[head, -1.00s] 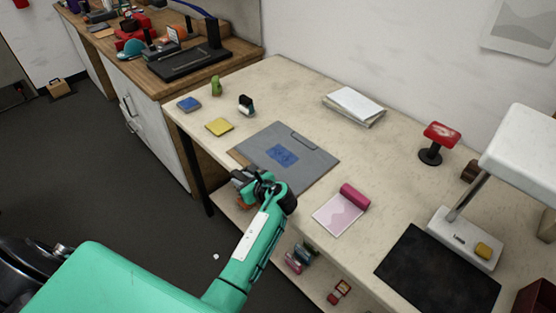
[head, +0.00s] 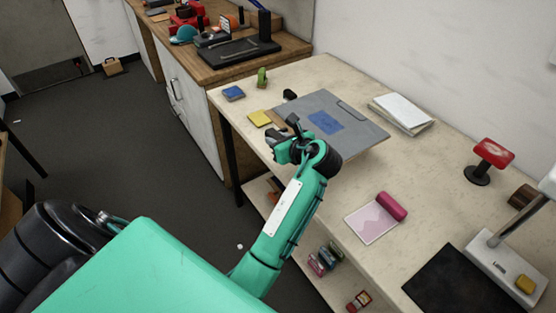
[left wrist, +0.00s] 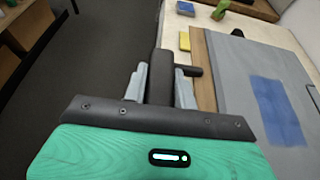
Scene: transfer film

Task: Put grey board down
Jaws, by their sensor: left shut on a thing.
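The grey board (head: 353,112) has a blue patch (head: 325,123) and a brown strip along its left edge. It is over the far left part of the table (head: 330,205) and seems slightly raised. My left gripper (head: 287,135) is shut at its near left edge. In the left wrist view the board (left wrist: 233,70) lies right of my left gripper (left wrist: 163,82). A dark piece sits between the fingers, with a short stub toward the board's brown edge. The exact contact is hard to see. My right gripper is out of view.
A blue pad (head: 233,93), a green item (head: 262,77) and a yellow pad (head: 260,118) sit left of the board. White papers (head: 402,110) lie to its right. A pink roll with sheet (head: 374,222) lies nearer. Clear tabletop lies between board and pink sheet.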

